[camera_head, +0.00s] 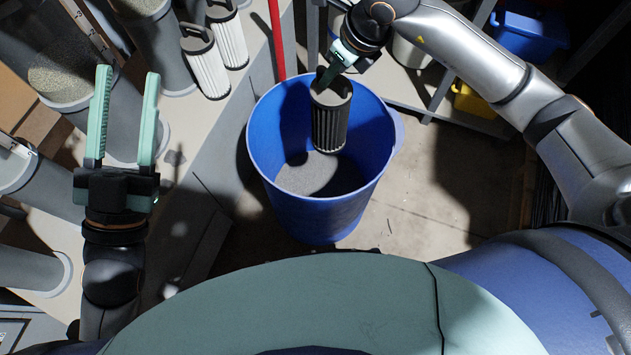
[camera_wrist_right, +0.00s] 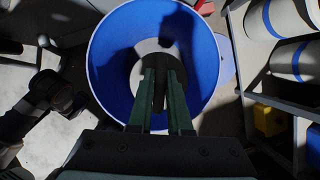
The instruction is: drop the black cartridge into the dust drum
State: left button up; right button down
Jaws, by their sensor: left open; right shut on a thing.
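The black cartridge (camera_head: 330,122), a dark pleated cylinder with a grey top, hangs roughly upright over the mouth of the dust drum. My right gripper (camera_head: 328,78) is shut on its top end. The dust drum (camera_head: 320,218) is a blue open bin with grey dust on its bottom. In the right wrist view the drum (camera_wrist_right: 105,70) lies below my right gripper (camera_wrist_right: 163,72), and the cartridge is hard to make out there. How deep its lower end reaches cannot be told. My left gripper (camera_head: 128,72) is open and empty, left of the drum.
Two white pleated cartridges (camera_head: 205,65) (camera_head: 229,38) stand on the bench left of the drum. Grey cylinders (camera_head: 158,45) stand farther left. A red pole (camera_head: 277,40) rises behind the drum. A blue bin (camera_head: 530,32) and a yellow bin (camera_head: 474,102) sit on the right. Floor right of the drum is clear.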

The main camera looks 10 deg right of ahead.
aim_at(332, 89)
notch_tip(332, 89, down, 3)
jog(key=shift+r+b, duration=0.1)
jog(key=shift+b, duration=0.85)
jog(key=shift+f+b, duration=0.35)
jog(key=shift+f, duration=0.15)
pick_arm(q)
jog(key=s+r+m+h, duration=0.1)
jog(key=s+m+h, duration=0.1)
jog(key=h, duration=0.1)
jog(key=s+r+m+h, duration=0.1)
jog(key=s, duration=0.1)
jog(key=shift+d+r+h, duration=0.35)
jog(key=shift+h, duration=0.05)
pick_arm(e)
jog(key=shift+f, duration=0.35)
jog(key=c, duration=0.8)
grip_release()
jog(key=shift+f, duration=0.1)
jog(key=shift+o, duration=0.2)
